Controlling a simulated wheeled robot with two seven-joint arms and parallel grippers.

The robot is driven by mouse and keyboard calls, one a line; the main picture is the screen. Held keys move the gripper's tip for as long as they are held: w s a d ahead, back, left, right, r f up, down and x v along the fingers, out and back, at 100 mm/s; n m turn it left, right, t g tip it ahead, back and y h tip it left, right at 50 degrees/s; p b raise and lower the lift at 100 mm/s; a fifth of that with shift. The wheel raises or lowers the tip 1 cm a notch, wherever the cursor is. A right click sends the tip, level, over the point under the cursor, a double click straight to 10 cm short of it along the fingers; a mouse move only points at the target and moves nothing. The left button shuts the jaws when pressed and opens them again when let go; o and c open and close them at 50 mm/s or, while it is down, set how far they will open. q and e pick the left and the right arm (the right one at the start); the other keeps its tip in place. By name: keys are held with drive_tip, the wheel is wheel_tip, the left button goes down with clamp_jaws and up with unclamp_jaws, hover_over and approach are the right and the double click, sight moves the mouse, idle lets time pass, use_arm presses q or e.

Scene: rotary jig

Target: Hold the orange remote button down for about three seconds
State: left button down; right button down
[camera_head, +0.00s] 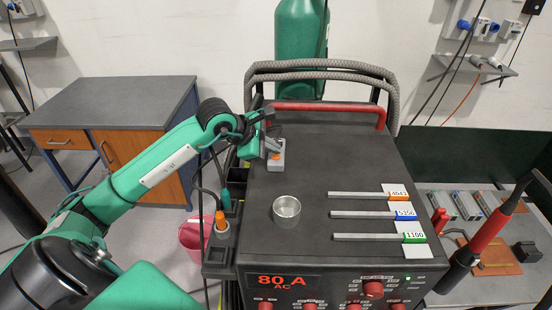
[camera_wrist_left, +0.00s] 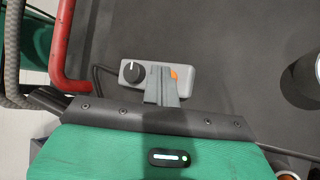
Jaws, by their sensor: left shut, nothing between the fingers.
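The remote (camera_head: 278,163) is a small light grey box lying on top of the black machine, towards its back left. In the left wrist view the remote (camera_wrist_left: 193,78) shows a black knob (camera_wrist_left: 132,72) at its left and the orange button (camera_wrist_left: 174,77) near its middle. My left gripper (camera_head: 272,147) is over the remote. Its fingers are shut together and empty. In the left wrist view the fingertips (camera_wrist_left: 161,68) partly cover the orange button. I cannot tell whether they touch or press it. My right gripper is not in view.
A red handle bar (camera_head: 325,107) and grey hoses run behind the remote. A metal cup (camera_head: 287,208) stands in front of it. Several rods with coloured number tags lie at the right of the machine top (camera_head: 345,160). The middle of the top is clear.

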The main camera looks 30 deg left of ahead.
use_arm(q)
drive_tip(key=shift+f, duration=0.15)
idle(0.6)
drive_tip(key=shift+f+b, duration=0.25)
drive_tip(key=shift+b, duration=0.3)
idle(0.6)
idle(1.2)
idle(1.3)
drive_tip(key=shift+r, duration=0.8)
drive_tip(key=shift+r+p, duration=1.3)
drive_tip(key=shift+r, duration=1.25)
